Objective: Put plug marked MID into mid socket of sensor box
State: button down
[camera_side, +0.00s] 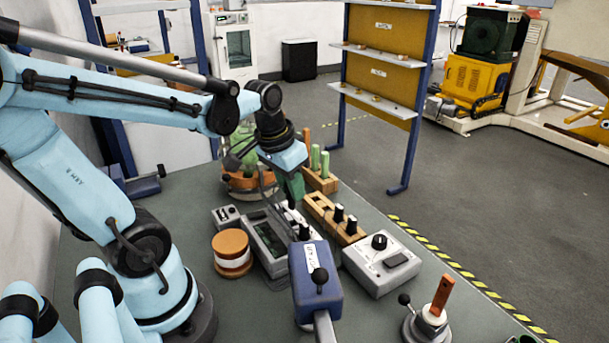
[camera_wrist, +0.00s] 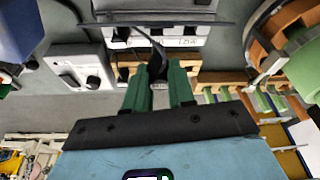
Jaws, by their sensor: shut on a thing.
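My gripper (camera_side: 291,188) is over the middle of the bench, pointing down. In the wrist view its two green fingers (camera_wrist: 158,78) are closed on a dark plug (camera_wrist: 156,62) with a black cable. The plug's marking cannot be read. The plug is close to a white box face with dark lettering (camera_wrist: 180,42), which seems to be the sensor box. In the side view that box (camera_side: 290,214) is partly hidden by my gripper and a blue block. I cannot tell whether the plug touches a socket, and the mid socket is hidden.
A wooden rack with black-topped pieces (camera_side: 322,212) stands right of my gripper. A white knob box (camera_side: 383,264) is nearer the front. A blue block with a black knob (camera_side: 315,278) stands in front. A copper-coloured spool (camera_side: 231,246) is to the left.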

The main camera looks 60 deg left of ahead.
aim_at(290, 199)
jog(key=shift+f, duration=1.1)
jog(key=shift+f, duration=1.1)
jog(key=shift+f, duration=0.35)
jog(key=shift+f, duration=0.35)
dwell(0.4)
jog(key=c, duration=0.6)
grip_release()
jog(key=shift+o, duration=0.2)
jog(key=shift+r, duration=1.15)
dwell(0.3)
jog(key=shift+r, duration=3.4)
